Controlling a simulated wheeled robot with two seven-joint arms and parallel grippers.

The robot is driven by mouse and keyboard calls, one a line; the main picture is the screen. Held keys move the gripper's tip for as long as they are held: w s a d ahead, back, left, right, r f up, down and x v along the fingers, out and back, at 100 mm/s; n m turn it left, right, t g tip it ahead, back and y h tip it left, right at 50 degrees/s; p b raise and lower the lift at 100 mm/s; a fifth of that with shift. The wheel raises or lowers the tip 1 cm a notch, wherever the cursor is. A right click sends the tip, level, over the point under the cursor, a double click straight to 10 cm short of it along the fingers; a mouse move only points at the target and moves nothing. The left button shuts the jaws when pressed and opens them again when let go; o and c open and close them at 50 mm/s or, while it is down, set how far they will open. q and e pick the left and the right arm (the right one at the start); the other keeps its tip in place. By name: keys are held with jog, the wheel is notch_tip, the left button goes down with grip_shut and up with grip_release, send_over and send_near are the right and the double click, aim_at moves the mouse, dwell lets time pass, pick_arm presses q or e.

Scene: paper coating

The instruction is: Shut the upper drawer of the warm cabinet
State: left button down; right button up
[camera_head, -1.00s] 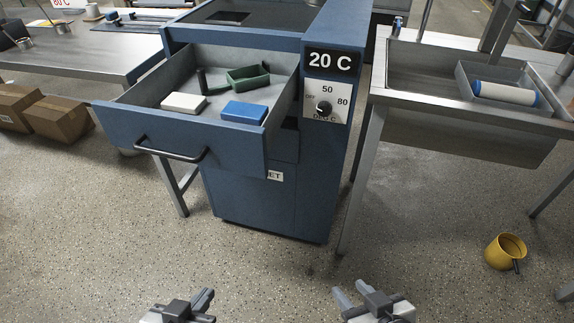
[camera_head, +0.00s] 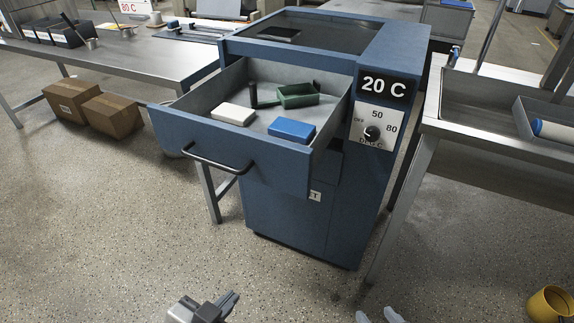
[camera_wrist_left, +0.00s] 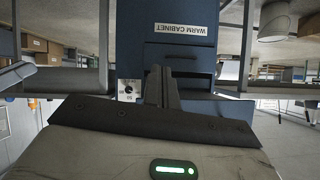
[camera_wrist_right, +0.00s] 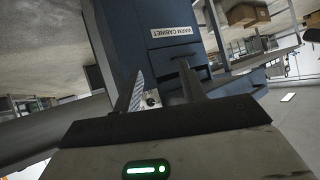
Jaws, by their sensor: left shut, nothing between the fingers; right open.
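The blue warm cabinet (camera_head: 362,200) stands ahead of me, with its name label in the left wrist view (camera_wrist_left: 180,27) and the right wrist view (camera_wrist_right: 176,31). Its upper drawer (camera_head: 240,150) is pulled well out, with a black bar handle (camera_head: 205,160) on the front. In the drawer lie a white block (camera_head: 233,115), a blue block (camera_head: 291,130) and a green tray (camera_head: 297,95). My left gripper (camera_head: 232,298) is shut and empty, low in front of the cabinet, apart from the drawer. My right gripper (camera_head: 382,316) is open, only its fingertips showing at the bottom edge.
A steel table (camera_head: 130,62) is at the left, with cardboard boxes (camera_head: 110,112) on the floor beneath. A steel sink bench (camera_head: 500,140) stands close right of the cabinet. A yellow pot (camera_head: 549,303) is on the floor at lower right. The floor before the cabinet is clear.

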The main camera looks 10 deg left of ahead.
aim_at(291, 174)
pick_arm(q)
jog(key=w+d+r+m+t+h+b, duration=0.15)
jog(key=r+m, duration=0.25)
jog(key=m, duration=0.8)
jog(key=w+d+r+m+t, duration=0.1)
jog(key=w+r+m+t, duration=0.3)
jog(key=m, duration=0.7)
jog(key=w+d+r+m+h+b, duration=0.15)
jog(key=r+m, duration=0.35)
jog(key=m, duration=0.7)
jog(key=p+x, duration=0.2)
jog(key=x, duration=0.9)
jog(key=shift+w+d+f, duration=0.1)
jog(key=shift+w+d, duration=0.3)
jog(key=shift+w, duration=0.3)
pick_arm(e)
jog(key=shift+s+a+f, duration=0.15)
jog(key=shift+s+f, duration=0.15)
jog(key=shift+s, duration=0.1)
jog(key=shift+s, duration=0.1)
